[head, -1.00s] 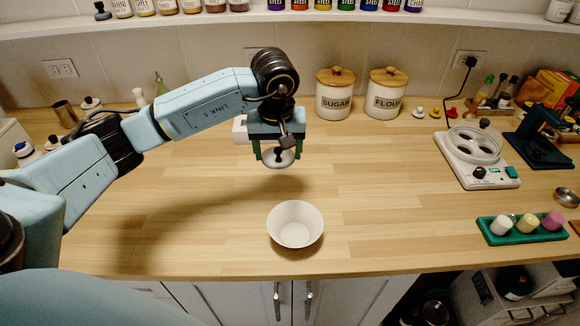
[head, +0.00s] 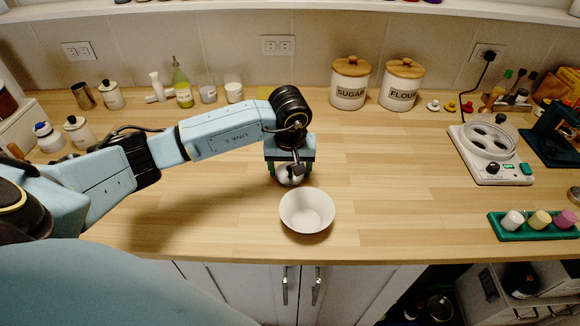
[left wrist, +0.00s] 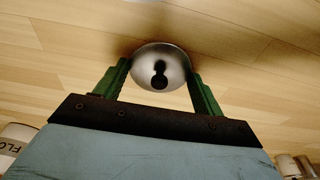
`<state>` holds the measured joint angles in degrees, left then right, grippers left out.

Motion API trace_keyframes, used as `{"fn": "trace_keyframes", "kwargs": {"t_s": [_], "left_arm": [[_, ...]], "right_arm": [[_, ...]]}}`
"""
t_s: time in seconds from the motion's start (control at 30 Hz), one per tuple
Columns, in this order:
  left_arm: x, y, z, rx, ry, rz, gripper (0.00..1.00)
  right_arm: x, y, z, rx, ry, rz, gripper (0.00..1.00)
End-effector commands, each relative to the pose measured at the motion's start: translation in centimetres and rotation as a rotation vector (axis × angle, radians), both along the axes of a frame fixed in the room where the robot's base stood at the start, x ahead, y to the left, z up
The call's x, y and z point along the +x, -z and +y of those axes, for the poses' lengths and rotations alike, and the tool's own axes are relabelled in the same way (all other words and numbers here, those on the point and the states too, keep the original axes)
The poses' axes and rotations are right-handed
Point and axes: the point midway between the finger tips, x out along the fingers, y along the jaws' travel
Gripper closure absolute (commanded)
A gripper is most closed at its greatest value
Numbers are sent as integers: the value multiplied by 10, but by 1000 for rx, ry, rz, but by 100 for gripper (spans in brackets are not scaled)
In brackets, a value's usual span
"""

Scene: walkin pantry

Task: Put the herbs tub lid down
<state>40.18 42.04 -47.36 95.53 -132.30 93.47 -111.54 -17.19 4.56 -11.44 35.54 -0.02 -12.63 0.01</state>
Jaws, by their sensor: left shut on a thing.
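My right gripper does not show.
The white bowl (head: 307,210) stands near the counter's front edge, empty. Sugar (head: 350,87) and flour (head: 400,88) canisters stand at the back. A white appliance (head: 490,152) and a green tray (head: 535,231) are at the right. The wood (head: 400,165) between is clear.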

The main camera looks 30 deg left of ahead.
Motion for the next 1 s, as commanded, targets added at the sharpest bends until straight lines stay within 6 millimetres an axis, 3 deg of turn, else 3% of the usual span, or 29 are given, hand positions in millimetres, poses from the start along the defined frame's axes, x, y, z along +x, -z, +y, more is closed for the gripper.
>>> {"fn": "trace_keyframes", "kwargs": {"t_s": [0.07,0.1,0.23,0.63,1.0], "left_arm": [[0,4,0,0,0,0,53],[0,3,0,0,0,1,27],[0,3,0,0,0,0,10],[0,-3,0,-1,0,1,9],[-8,-77,-5,1,1,-5,9]], "right_arm": [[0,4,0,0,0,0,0],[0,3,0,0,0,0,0],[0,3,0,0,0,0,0],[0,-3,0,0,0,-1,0],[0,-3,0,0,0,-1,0]]}}
